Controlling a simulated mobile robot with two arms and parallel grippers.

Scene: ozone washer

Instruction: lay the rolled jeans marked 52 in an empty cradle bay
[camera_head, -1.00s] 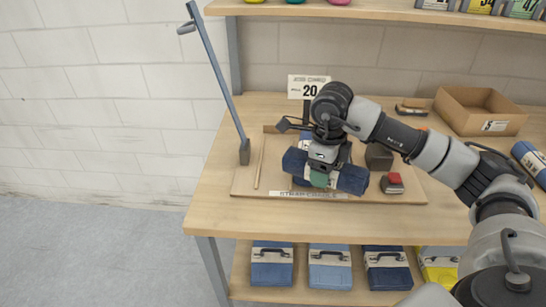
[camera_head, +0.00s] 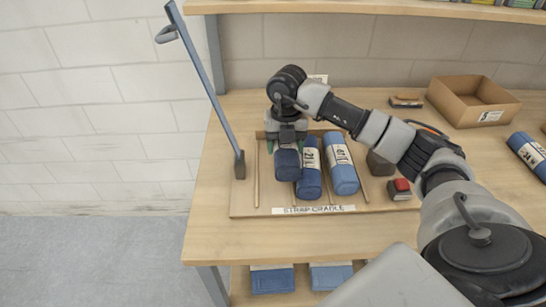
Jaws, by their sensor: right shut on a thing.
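My right gripper (camera_head: 287,143) is shut on a dark blue jeans roll (camera_head: 287,166), seen end-on. The roll's label is hidden by the gripper, so I cannot read its number. It is over the left bay of the strap cradle (camera_head: 240,207), beside the left wooden rod (camera_head: 257,175). I cannot tell if it touches the cradle board. A blue roll with a white band (camera_head: 310,186) lies in the bay just right of it. A lighter blue roll with a white band (camera_head: 345,183) lies in the bay beyond that. My left gripper is not in view.
A black block with a red top (camera_head: 400,189) and a dark block (camera_head: 379,164) stand right of the cradle. An open cardboard box (camera_head: 474,101) is at the back right. Another blue roll (camera_head: 526,154) lies at the right edge.

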